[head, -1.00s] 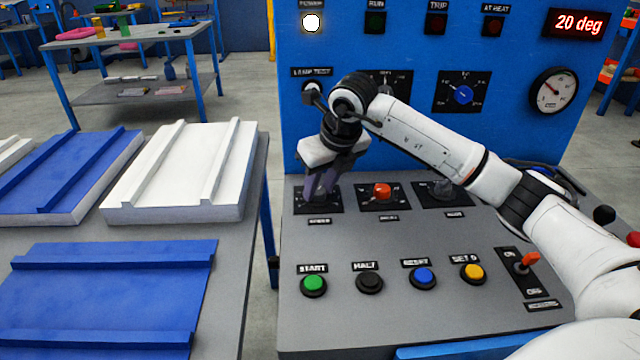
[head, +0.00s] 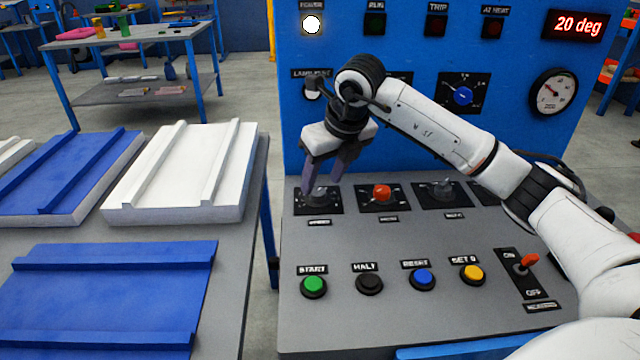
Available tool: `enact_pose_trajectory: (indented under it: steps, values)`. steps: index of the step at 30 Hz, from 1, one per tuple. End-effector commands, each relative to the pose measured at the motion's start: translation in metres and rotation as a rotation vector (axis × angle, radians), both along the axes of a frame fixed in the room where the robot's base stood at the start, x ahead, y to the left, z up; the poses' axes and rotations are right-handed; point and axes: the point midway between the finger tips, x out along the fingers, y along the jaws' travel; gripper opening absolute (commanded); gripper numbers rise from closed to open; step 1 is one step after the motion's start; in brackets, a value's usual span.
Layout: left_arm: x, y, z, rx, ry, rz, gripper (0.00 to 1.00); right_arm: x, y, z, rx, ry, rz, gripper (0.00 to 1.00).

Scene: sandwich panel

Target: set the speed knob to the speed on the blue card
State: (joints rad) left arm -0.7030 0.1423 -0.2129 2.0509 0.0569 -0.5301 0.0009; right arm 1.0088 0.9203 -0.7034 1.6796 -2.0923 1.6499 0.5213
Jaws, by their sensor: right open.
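A dark grey knob (head: 318,195) sits on a black dial plate at the left end of the knob row on the sloped console. The label under it is too blurred to read surely, so I cannot confirm it is the speed knob. My right gripper (head: 322,187) is open, pointing down just above this knob, its fingers spread to either side. The fingers partly hide the dial, and I cannot read the knob's pointer. I see no blue card in this view. My left gripper is not in view.
A red knob (head: 382,193) and another grey knob (head: 443,190) are to the right. Blue and white panels (head: 180,175) lie on the left table.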

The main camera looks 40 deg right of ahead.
Motion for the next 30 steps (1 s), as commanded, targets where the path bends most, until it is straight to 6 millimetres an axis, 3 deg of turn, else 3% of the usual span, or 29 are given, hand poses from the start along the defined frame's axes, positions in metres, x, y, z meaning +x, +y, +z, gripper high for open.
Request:
enact_pose_trajectory:
  steps: [1, 6, 12, 30]
  values:
    - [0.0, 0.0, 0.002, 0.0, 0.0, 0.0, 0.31, -0.003, 0.0, 0.013, 0.0, -0.006, 0.001, 0.47]
    - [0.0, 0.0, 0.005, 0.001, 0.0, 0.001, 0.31, -0.016, 0.0, 0.042, -0.001, -0.005, 0.001, 0.47]
    - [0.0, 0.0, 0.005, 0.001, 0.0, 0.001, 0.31, -0.024, 0.001, 0.061, 0.0, -0.002, 0.0, 0.47]
    - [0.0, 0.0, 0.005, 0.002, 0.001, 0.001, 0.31, -0.026, 0.001, 0.063, 0.0, -0.001, 0.0, 0.47]
